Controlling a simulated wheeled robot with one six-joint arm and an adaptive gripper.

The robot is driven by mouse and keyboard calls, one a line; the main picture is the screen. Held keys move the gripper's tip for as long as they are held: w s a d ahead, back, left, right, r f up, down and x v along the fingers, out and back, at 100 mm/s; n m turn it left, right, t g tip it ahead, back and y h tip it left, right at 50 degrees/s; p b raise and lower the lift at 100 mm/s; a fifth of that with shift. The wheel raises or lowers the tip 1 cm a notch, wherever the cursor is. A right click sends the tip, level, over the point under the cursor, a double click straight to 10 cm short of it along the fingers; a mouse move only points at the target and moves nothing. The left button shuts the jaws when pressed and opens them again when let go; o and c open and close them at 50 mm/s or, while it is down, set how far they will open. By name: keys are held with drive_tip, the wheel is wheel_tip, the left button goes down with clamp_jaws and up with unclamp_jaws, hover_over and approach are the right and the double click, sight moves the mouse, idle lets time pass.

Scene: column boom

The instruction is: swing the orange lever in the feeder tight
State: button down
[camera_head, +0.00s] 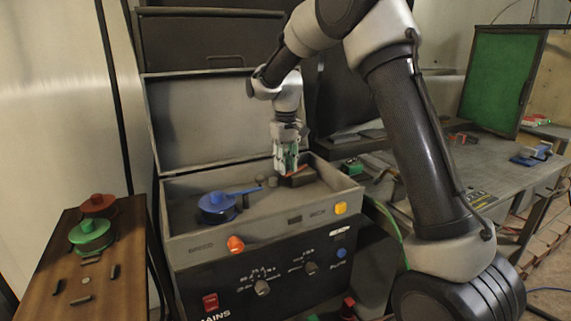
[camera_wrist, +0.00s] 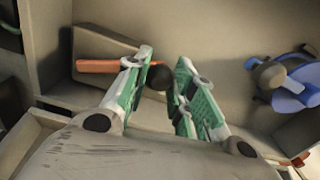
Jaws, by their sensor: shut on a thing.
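The feeder is the grey open-topped box (camera_head: 178,249) in the middle of the head view, its lid raised behind it. The orange lever (camera_head: 299,170) is a thin bar in the box's right part. In the wrist view the orange lever (camera_wrist: 98,66) runs from the left to my gripper's left finger, with a dark round knob (camera_wrist: 160,78) between the fingertips. My gripper (camera_head: 286,168) reaches down into the box from above. In the wrist view my gripper (camera_wrist: 163,75) is shut on the lever's end. The fingers hide part of the lever.
A blue round piece with a handle (camera_head: 217,203) stands in the box's left part, left of my gripper. A wooden side table (camera_head: 110,290) at left carries a green (camera_head: 91,236) and a red (camera_head: 98,204) handled piece. A grey workbench (camera_head: 465,170) stands at right.

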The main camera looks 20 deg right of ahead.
drive_tip(key=shift+s, duration=0.1)
drive_tip(key=s+d+n, duration=0.1)
drive_tip(key=n, duration=0.2)
drive_tip(key=shift+s+d, duration=0.35)
drive_tip(key=d+n, duration=0.1)
drive_tip(key=n, duration=0.1)
drive_tip(key=s+d+n, duration=0.1)
drive_tip(key=n, duration=0.1)
drive_tip(key=shift+s+d, duration=0.2)
drive_tip(key=d+n, duration=0.2)
drive_tip(key=n, duration=0.1)
drive_tip(key=shift+s+d+n, duration=0.25)
drive_tip(key=shift+s+n, duration=0.05)
drive_tip(key=shift+w+d+n, duration=0.15)
drive_tip(key=shift+d+n, duration=1.1)
drive_tip(key=shift+n, duration=0.55)
drive_tip(key=c, duration=1.2)
unclamp_jaws()
drive_tip(key=shift+r, duration=0.1)
